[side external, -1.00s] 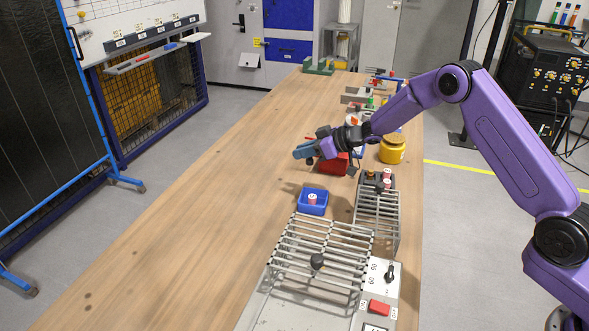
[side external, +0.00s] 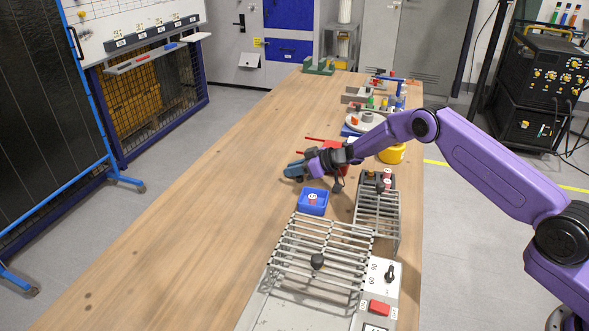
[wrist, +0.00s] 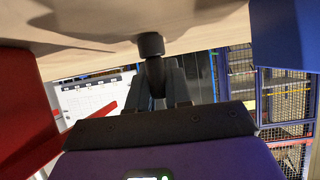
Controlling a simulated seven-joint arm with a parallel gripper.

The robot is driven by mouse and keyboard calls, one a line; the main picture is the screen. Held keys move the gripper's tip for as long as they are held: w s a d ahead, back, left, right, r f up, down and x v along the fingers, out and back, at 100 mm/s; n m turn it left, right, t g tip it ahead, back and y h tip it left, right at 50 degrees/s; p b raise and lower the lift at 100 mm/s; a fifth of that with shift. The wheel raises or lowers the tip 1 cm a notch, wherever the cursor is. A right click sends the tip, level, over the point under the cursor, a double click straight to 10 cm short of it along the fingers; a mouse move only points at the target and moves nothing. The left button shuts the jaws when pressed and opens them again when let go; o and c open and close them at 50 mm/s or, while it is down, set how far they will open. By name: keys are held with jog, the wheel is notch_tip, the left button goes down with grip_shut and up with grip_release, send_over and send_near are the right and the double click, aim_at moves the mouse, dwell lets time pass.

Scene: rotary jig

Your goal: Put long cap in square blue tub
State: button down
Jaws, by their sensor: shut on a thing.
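The square blue tub (side external: 313,209) stands on the wooden bench, in front of the red bin. A small red-and-white labelled piece (side external: 312,198) lies in it. My gripper (side external: 291,171) is just behind the tub, pointing left, low over the bench. In the wrist view, my gripper (wrist: 157,62) is shut on a dark piece with a wide round end, which I take for the long cap (wrist: 150,44). The cap is hard to make out in the side view. The tub's wall (wrist: 284,35) shows at the right of the wrist view.
A red bin (side external: 340,172) is partly hidden behind my wrist. Right of the tub stand a grey wire rack (side external: 378,212) and a dark block with labelled caps. A larger bar grille (side external: 320,245) is in front. The bench (side external: 205,200) to the left is clear.

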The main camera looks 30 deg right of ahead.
jog(key=shift+f, duration=0.1)
jog(key=c, duration=1.1)
grip_release()
jog(key=shift+o, duration=0.2)
jog(key=shift+s+d+r, duration=0.1)
jog(key=shift+r, duration=0.1)
jog(key=shift+o, duration=0.2)
jog(key=v, duration=1.1)
jog(key=shift+s+d, duration=0.2)
jog(key=shift+s, duration=0.05)
